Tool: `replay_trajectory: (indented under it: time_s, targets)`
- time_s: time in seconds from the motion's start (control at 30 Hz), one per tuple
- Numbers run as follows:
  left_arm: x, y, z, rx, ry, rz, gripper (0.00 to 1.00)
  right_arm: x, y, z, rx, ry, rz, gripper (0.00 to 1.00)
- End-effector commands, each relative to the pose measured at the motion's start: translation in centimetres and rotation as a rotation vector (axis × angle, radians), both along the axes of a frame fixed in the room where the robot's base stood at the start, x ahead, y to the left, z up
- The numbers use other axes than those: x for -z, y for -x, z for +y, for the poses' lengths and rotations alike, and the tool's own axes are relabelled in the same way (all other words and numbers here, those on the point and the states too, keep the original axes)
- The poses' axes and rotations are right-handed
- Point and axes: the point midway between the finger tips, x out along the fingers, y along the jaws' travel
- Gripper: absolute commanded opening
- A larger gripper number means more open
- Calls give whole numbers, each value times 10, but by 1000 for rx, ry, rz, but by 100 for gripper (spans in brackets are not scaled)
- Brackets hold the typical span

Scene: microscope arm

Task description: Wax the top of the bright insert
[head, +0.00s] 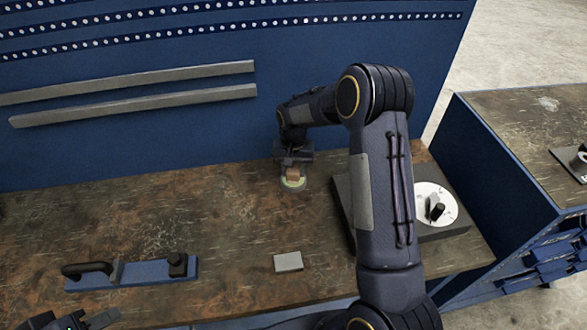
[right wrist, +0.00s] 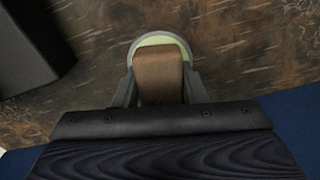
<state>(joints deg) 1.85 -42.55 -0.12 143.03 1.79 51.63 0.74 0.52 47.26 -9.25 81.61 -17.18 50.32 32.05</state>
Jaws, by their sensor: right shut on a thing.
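My right gripper (head: 292,168) is at the back middle of the bench, shut on a brown block (right wrist: 160,78). The brown block also shows in the head view (head: 293,174), at a round pale dish (head: 293,185) with yellow-green in it. In the right wrist view the dish (right wrist: 161,40) rim curves around the block's far end; I cannot tell whether they touch. A small light grey block (head: 288,262), perhaps the bright insert, lies flat near the bench's front edge. My left gripper (head: 92,321) is partly in view at the lower left; its jaws are unclear.
A blue tool with dark handles (head: 135,273) lies at the front left of the wooden bench (head: 220,235). A white disc with a black knob (head: 440,222) sits on a dark base at the right, partly behind my right arm. A blue back panel (head: 190,140) bounds the bench.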

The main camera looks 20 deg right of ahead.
Motion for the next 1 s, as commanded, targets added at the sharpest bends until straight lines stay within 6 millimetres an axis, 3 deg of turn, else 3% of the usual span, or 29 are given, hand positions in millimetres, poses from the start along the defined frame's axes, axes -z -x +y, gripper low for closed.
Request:
replay_trajectory:
  time_s: [1.0]
  targets:
    - [8, 0, 0, 0, 0, 0, 36, 10, 0, 0, 0, 0, 0, 20]
